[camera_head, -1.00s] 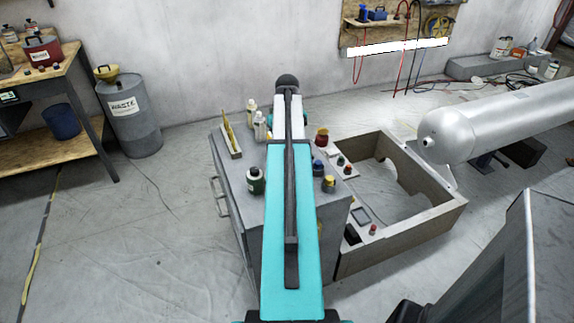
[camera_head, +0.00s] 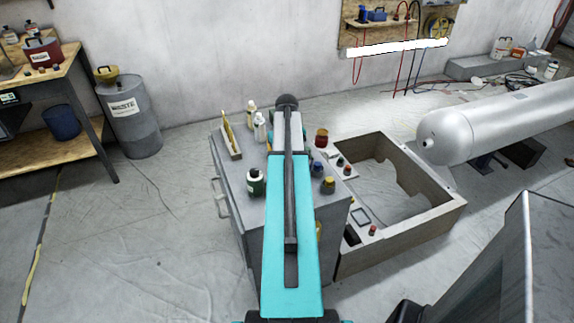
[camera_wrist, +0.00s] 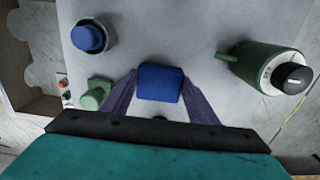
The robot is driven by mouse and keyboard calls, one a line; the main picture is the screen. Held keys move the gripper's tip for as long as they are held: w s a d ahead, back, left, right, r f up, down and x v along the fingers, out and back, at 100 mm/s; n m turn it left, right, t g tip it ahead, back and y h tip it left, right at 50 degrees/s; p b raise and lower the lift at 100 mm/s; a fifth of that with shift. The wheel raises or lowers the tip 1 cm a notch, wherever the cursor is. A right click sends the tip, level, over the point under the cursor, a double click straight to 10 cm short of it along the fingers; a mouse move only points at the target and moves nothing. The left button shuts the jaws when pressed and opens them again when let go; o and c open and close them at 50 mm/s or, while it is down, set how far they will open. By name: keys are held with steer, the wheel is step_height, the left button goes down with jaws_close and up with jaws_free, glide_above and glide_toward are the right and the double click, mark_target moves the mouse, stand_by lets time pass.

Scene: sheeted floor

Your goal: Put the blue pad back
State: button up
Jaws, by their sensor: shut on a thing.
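The blue pad (camera_wrist: 161,82) shows in the middle of the wrist view, between the two fingers of my gripper (camera_wrist: 162,100). The fingers are shut on it, above or at the grey cabinet top (camera_wrist: 165,30); I cannot tell whether the pad touches the top. In the head view my arm hides the gripper and the pad. The grey cabinet (camera_head: 230,215) stands under my arm there.
A blue-capped jar (camera_wrist: 90,37), a green piece (camera_wrist: 95,95) and a green bottle (camera_wrist: 265,68) surround the gripper. White bottles (camera_head: 260,127) and a narrow tray (camera_head: 232,147) stand at the cabinet's back left. An open-topped box frame (camera_head: 400,235) adjoins at right.

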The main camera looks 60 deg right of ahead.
steer(key=shift+f, duration=0.6)
steer(key=shift+f, duration=0.1)
steer(key=o, duration=1)
steer(key=shift+r, duration=0.2)
steer(key=shift+r+b, duration=0.7)
steer(key=shift+r, duration=5.25)
